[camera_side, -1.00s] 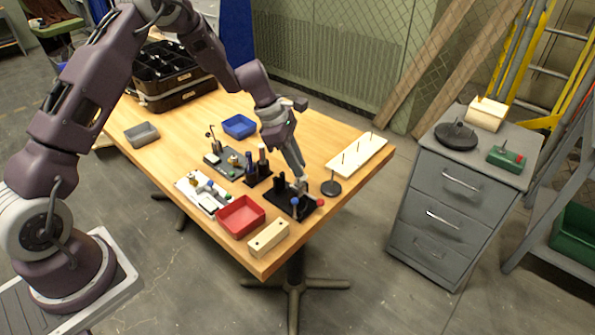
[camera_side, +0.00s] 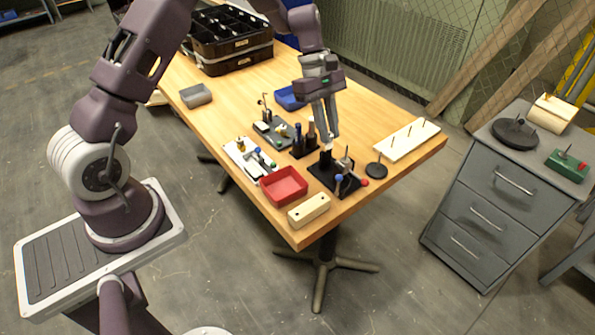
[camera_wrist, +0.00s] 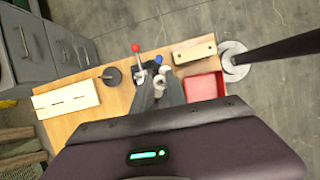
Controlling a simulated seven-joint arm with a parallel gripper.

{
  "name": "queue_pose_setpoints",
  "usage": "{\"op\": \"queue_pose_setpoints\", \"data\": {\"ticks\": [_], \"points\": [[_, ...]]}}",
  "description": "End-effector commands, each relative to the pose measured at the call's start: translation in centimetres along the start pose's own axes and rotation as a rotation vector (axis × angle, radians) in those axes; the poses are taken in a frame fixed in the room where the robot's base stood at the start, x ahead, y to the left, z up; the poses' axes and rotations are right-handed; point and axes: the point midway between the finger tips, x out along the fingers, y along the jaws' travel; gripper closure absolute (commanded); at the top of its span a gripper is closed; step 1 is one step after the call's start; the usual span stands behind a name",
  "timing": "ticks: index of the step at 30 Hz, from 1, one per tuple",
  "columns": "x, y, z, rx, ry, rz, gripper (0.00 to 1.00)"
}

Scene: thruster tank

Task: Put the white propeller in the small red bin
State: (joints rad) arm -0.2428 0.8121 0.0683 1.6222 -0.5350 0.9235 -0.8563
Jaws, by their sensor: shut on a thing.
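My gripper (camera_side: 330,138) points down above the black toggle-clamp fixture (camera_side: 322,180) near the table's front right. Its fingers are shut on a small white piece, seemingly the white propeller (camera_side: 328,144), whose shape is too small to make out. In the wrist view, my gripper (camera_wrist: 158,92) has a pale piece (camera_wrist: 161,79) between its fingertips. The fingers hide part of it. The small red bin (camera_side: 284,187) stands on the table left of the fixture and appears empty. In the wrist view the red bin (camera_wrist: 204,87) is right of the fingers.
A cream block (camera_side: 309,210) lies in front of the bin. A white fixture (camera_side: 248,160), dark fixtures (camera_side: 303,146) and a blue bin (camera_side: 290,98) stand behind and left. A black disc (camera_side: 376,170) and a pegged board (camera_side: 407,139) are at right.

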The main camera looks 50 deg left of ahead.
Motion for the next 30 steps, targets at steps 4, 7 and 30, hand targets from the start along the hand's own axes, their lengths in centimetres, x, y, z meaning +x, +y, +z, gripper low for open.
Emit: {"op": "queue_pose_setpoints", "data": {"ticks": [4,7,30], "points": [[1.7,-4.3,-2.8,0.448,-0.001,-0.192,1.0],[2.3,-7.0,-4.4,0.721,-0.001,-0.306,1.0],[11.9,-9.5,-9.9,0.991,0.002,-0.408,1.0]]}}
